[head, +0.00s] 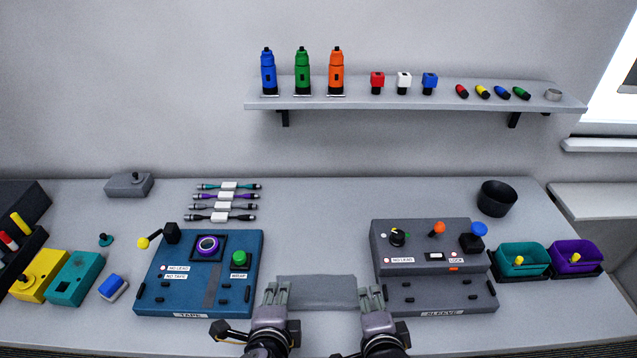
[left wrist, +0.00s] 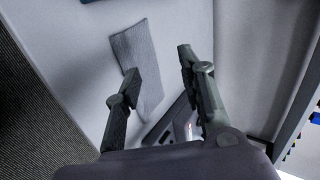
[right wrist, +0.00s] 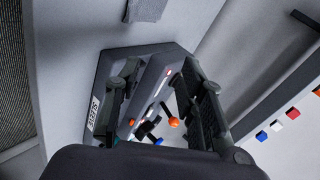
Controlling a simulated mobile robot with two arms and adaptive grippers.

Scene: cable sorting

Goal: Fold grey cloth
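The grey cloth (head: 318,291) lies flat on the table between the blue tape station and the grey sleeve station, as a narrow rectangle. It also shows in the left wrist view (left wrist: 146,60), and a corner of it shows in the right wrist view (right wrist: 146,8). My left gripper (head: 275,292) is at the cloth's left end in the head view; its fingers (left wrist: 156,66) are apart with nothing between them. My right gripper (head: 372,298) is by the cloth's right end, beside the sleeve station; its fingers (right wrist: 160,72) are apart and empty. I cannot tell whether either touches the cloth.
The blue tape station (head: 180,290) stands left of the cloth, the grey sleeve station (head: 433,280) right of it. Several cables (head: 222,205) lie behind. Teal (head: 522,270) and purple (head: 574,268) bins and a black cup (head: 497,200) stand at the right. Table behind the cloth is clear.

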